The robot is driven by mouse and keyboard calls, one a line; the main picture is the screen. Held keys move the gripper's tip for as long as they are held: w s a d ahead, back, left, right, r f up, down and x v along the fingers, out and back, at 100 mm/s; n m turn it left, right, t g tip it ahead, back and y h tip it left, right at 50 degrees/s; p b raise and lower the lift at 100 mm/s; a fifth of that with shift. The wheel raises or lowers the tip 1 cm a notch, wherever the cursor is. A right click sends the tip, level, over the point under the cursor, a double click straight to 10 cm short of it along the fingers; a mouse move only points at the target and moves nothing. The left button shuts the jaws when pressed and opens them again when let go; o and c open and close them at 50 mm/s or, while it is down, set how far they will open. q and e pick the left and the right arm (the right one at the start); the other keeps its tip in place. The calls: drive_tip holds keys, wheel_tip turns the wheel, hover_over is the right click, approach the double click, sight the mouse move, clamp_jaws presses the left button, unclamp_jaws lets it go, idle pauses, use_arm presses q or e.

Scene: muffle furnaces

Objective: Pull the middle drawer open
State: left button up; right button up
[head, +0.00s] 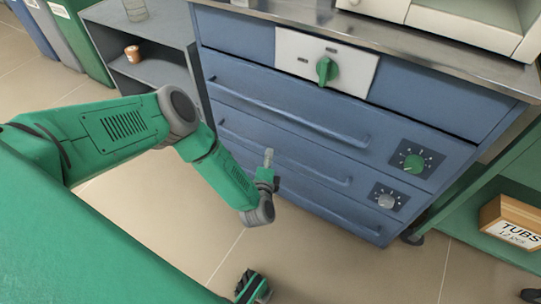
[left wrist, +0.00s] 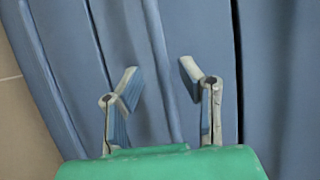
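The blue cabinet has a stack of drawers with long bar handles, and all look shut. The middle drawer's handle (head: 325,177) runs slantwise below the top drawer's handle (head: 300,117). My left gripper (head: 268,157) is at the middle drawer's handle, over its left half. In the left wrist view, my left gripper (left wrist: 160,78) is open, its two fingers apart in front of the blue drawer fronts. A long blue bar (left wrist: 160,50) runs between the fingers, with no clear contact.
Above the drawers is a white panel with a green knob (head: 326,70). Two more dials (head: 413,163) sit on the right of the drawers. A grey shelf (head: 165,80) stands left, a green shelf with a cardboard box (head: 512,218) right. Floor in front is clear.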

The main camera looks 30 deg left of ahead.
use_arm(q)
drive_tip(key=shift+b+x, duration=0.55)
drive_tip(key=shift+x, duration=1.3)
clamp_jaws()
drive_tip(key=shift+s, duration=0.1)
